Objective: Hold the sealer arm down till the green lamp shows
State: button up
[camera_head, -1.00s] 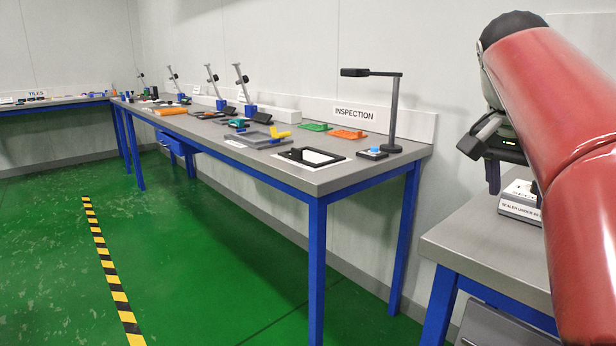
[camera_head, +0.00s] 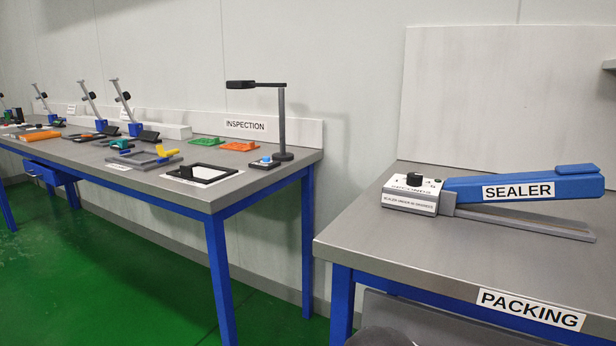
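The sealer (camera_head: 470,200) lies on the packing bench at the right. Its blue sealer arm (camera_head: 575,183), with a white SEALER label, is raised at a slant above a thin grey lower bar (camera_head: 530,222), with a narrow gap between them. The sealer's white control box (camera_head: 410,199) has a black dial (camera_head: 413,179) on top and printed seconds marks. A tiny lamp-like spot sits beside the dial, too small to tell whether it is lit.
The packing bench (camera_head: 365,242) has clear space before and left of the sealer. The inspection bench (camera_head: 232,192) stands at the left, with a dark lamp stand (camera_head: 282,125) and several trays and tools. A floor gap separates the benches.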

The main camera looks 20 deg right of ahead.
aim_at(583, 181)
jog(key=z, duration=1.65)
